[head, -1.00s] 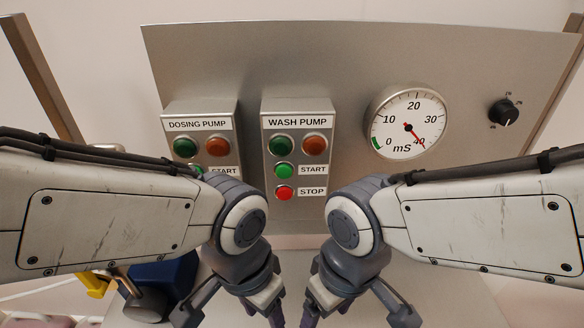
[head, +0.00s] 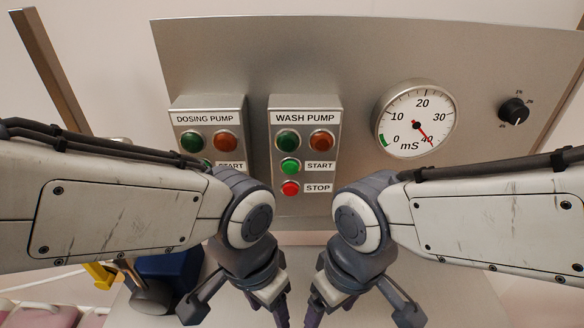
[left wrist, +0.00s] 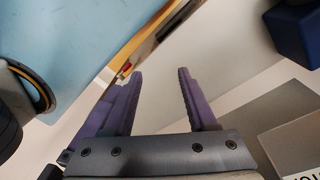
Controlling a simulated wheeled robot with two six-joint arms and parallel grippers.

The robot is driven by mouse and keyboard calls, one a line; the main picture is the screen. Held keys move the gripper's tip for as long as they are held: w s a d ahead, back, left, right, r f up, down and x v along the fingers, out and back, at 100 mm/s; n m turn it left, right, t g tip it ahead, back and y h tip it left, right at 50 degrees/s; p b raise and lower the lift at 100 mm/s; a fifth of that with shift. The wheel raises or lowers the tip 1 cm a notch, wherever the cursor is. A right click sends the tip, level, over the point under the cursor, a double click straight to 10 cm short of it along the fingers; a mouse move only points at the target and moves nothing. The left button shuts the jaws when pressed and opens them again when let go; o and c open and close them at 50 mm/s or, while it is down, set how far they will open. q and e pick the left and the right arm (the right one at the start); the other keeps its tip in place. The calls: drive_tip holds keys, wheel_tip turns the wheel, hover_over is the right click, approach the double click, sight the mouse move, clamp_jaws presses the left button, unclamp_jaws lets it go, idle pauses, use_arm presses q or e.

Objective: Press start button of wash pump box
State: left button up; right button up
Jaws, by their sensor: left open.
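The wash pump box (head: 320,177) is a grey box on the upright metal panel, right of the dosing pump box. Its green start button (head: 290,167) is beside the START label, above the red stop button (head: 290,188). Dark green and orange-red lamps sit above them. My left gripper (head: 236,310) is low in the head view, below the boxes and apart from them. In the left wrist view its two purple fingers (left wrist: 160,74) are spread with nothing between them. My right gripper (head: 360,310) is also low, its fingers apart and tips near the picture's bottom edge.
The dosing pump box (head: 178,148) is partly hidden by my left arm. A round gauge (head: 416,120) and a black knob (head: 513,111) are on the panel (head: 250,60) to the right. A dark blue object (head: 170,268) lies low left.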

use_arm(q)
clamp_jaws()
idle(1.8)
